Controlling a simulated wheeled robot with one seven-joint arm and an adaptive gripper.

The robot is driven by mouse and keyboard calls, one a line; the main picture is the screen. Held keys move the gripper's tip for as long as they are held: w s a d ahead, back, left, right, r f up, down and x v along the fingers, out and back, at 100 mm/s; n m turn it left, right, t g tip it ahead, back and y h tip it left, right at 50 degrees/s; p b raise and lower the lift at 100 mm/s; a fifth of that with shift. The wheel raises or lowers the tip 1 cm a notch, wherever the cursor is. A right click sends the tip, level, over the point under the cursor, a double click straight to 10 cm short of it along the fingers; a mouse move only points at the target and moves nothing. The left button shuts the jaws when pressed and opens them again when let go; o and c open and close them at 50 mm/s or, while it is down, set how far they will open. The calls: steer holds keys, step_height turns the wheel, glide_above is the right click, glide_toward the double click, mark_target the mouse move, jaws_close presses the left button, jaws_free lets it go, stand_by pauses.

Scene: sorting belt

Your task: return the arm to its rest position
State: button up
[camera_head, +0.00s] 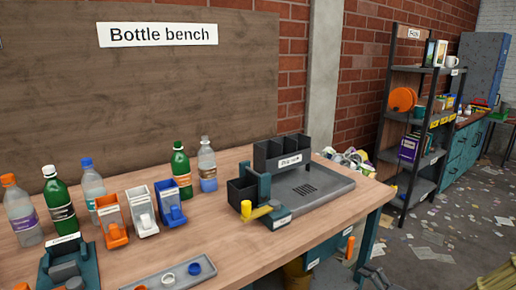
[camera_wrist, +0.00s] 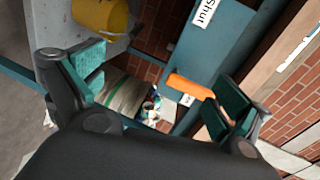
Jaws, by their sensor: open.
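My gripper (camera_wrist: 160,80) shows in the wrist view with its two teal-padded fingers spread wide and nothing between them touching the pads. An orange handle (camera_wrist: 188,85) on a blue-teal panel (camera_wrist: 225,40) marked "Shut" appears beyond the gap, nearer the right finger. The orange handle also shows in the head view (camera_head: 350,247), below the bench's front edge.
The wooden bench (camera_head: 150,190) carries several bottles, coloured dispensers and a grey tray (camera_head: 325,188) with dark bins. A yellow container (camera_wrist: 100,14) is at the wrist view's upper left. A dark shelf (camera_head: 420,120) stands right, with littered floor before it.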

steer(key=s+a+f+n+g+h, duration=0.35)
steer(key=s+a+f+g, duration=0.2)
steer(key=s+f, duration=0.65)
steer(key=s+a+f+n+g+h, duration=0.4)
steer(key=s+a+f, duration=0.4)
steer(key=s, duration=0.7)
steer(key=s+d+f+n+g, duration=0.1)
steer(key=s+n+g, duration=0.25)
steer(key=s, duration=0.85)
step_height(320, 180, up, 13)
steer(key=p, duration=1.3)
steer(key=shift+w+m+h, duration=0.35)
steer(key=shift+w+m, duration=0.05)
steer(key=shift+w, duration=0.05)
steer(key=shift+d+f, duration=0.1)
